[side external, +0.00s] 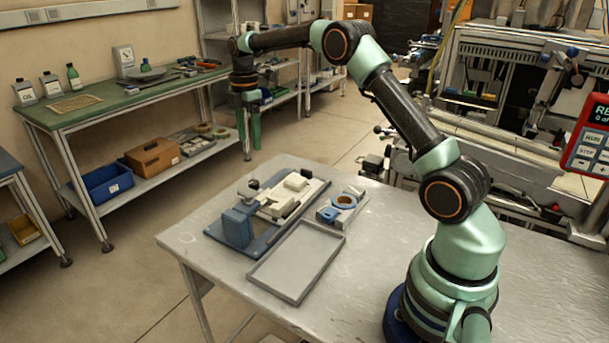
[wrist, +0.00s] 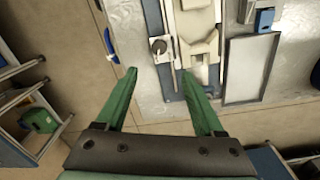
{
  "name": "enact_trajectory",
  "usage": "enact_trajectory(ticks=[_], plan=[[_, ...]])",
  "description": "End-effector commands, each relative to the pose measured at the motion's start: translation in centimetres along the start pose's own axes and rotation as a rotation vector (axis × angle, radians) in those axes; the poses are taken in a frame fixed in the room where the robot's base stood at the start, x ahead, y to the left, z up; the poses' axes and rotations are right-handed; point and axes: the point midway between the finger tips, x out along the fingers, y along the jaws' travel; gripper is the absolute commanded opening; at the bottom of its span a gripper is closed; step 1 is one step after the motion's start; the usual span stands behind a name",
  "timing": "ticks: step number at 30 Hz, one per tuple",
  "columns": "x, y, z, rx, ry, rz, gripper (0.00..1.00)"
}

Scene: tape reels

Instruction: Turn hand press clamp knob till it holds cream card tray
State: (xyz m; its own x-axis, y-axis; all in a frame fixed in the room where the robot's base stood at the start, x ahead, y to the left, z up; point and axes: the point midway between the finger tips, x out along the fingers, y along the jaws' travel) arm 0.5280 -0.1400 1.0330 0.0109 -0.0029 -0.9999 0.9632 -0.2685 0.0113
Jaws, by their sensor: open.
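The hand press (side external: 238,228) stands on the grey table, with a blue block at its near left end. A cream part that looks like the card tray (side external: 295,190) lies on it; it also shows in the wrist view (wrist: 198,42). A small round grey knob (side external: 252,185), likely the clamp knob, stands at the press's far left side. In the wrist view the knob (wrist: 159,46) lies just beyond and between my fingertips. My gripper (side external: 248,146) is open and empty, fingers pointing down, apart from the knob and above it. Whether the knob's clamp touches the tray cannot be told.
An empty shallow grey tray (side external: 297,296) lies beside the press. A grey fixture with a blue part and a ring (side external: 344,201) sits behind that tray. The table (side external: 376,270) is bare toward my base. A green bench (side external: 120,103) stands against the wall.

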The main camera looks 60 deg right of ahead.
Motion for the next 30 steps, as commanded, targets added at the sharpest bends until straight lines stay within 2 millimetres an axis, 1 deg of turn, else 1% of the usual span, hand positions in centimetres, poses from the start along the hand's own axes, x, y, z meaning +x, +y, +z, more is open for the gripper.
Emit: enact_trajectory(ticks=[1,8,11,18,21,24,27,30], plan=[[0.5,0.2,0.2,-0.015,0.000,-0.008,0.70],[2.0,0.3,0.3,-0.036,0.000,-0.014,0.70],[3.6,0.2,0.3,-0.035,0.000,-0.016,0.70],[8.3,0.1,0.3,-0.034,0.000,-0.016,0.70],[10.0,0.1,0.3,-0.034,0.000,-0.015,0.70],[11.3,0.1,0.3,-0.034,0.000,-0.014,0.70],[12.2,0.2,0.3,-0.034,0.000,-0.013,0.70],[12.7,0.1,0.3,-0.034,0.000,-0.012,0.70]])
